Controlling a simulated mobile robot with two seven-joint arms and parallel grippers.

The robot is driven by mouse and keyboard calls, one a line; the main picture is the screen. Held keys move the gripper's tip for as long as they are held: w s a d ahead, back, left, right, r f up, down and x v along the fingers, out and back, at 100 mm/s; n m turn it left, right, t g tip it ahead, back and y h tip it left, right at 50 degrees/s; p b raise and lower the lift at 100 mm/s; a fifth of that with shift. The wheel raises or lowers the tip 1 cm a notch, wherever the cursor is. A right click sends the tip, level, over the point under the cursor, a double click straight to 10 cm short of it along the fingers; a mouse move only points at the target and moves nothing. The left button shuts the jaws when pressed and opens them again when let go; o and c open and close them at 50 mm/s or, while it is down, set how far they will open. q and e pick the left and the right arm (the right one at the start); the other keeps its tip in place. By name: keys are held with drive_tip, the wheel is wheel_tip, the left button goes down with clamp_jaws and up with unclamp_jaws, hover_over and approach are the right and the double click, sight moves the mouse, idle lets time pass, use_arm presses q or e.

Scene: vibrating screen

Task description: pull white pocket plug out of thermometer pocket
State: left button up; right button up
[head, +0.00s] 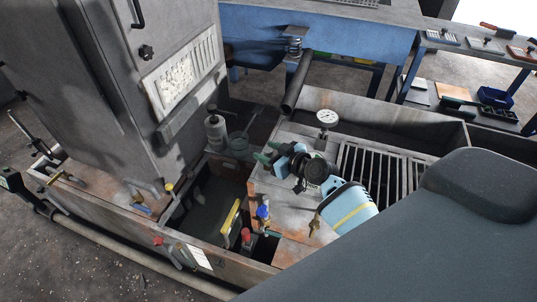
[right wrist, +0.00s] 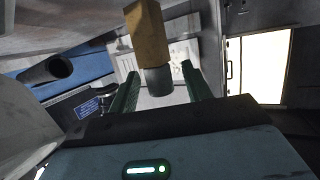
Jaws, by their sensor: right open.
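The pocket and plug cannot be made out in the head view. My left gripper is not in view.
A round dial gauge (head: 327,117) stands behind the right arm. A blue-handled valve (head: 263,212) and a yellow bar (head: 231,217) are nearer. Slatted grating (head: 358,168) lies to the right.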

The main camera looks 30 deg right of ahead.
drive_tip(key=c, duration=1.1)
drive_tip(key=shift+o, duration=0.2)
drive_tip(key=shift+r, duration=0.15)
